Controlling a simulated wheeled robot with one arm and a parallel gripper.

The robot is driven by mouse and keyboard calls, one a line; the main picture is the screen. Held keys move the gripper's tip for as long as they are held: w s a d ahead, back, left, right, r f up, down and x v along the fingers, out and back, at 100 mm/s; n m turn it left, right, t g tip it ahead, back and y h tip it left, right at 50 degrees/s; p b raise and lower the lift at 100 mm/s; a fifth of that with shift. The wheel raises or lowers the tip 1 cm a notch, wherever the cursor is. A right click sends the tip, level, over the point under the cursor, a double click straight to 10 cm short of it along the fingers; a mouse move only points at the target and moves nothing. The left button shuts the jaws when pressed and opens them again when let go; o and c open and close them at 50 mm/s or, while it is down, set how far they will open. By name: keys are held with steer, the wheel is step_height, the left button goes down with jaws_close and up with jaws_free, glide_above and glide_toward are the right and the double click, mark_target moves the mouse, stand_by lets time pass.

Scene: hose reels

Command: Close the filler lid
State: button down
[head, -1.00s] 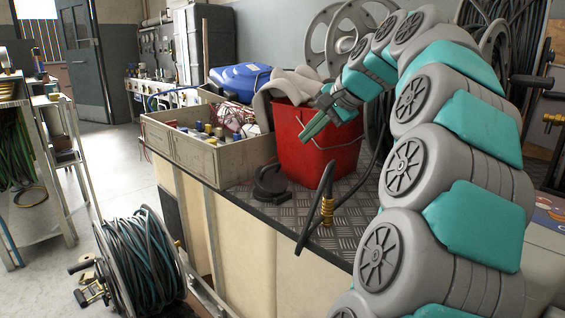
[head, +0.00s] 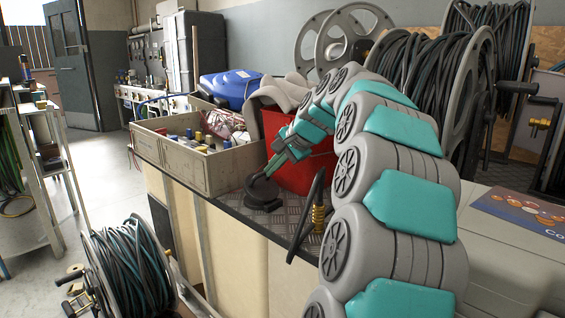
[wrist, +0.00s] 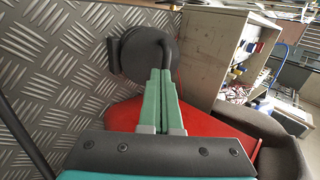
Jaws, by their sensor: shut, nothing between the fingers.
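The filler lid (head: 261,187) is a dark grey round cap over a dark round base (head: 266,204) on the metal tread plate, near its front edge. It looks tilted up from the base. In the wrist view the lid (wrist: 148,54) is a dark disc with a hinge-like block at its left. My gripper (head: 268,176) has green fingers pressed together with nothing between them. In the wrist view its fingertips (wrist: 160,72) overlap the lid's near edge; I cannot tell whether they touch it.
A red bucket (head: 283,178) with grey cloth stands right behind the lid. A beige crate (head: 185,166) of small parts is to the left. A bent black hose with a brass fitting (head: 318,217) is at the right. A hose reel (head: 125,270) stands on the floor in front.

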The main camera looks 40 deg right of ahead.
steer(key=shift+w+f, duration=0.2)
steer(key=shift+w, duration=0.15)
steer(key=shift+w+r+p, duration=0.1)
steer(key=shift+p, duration=0.3)
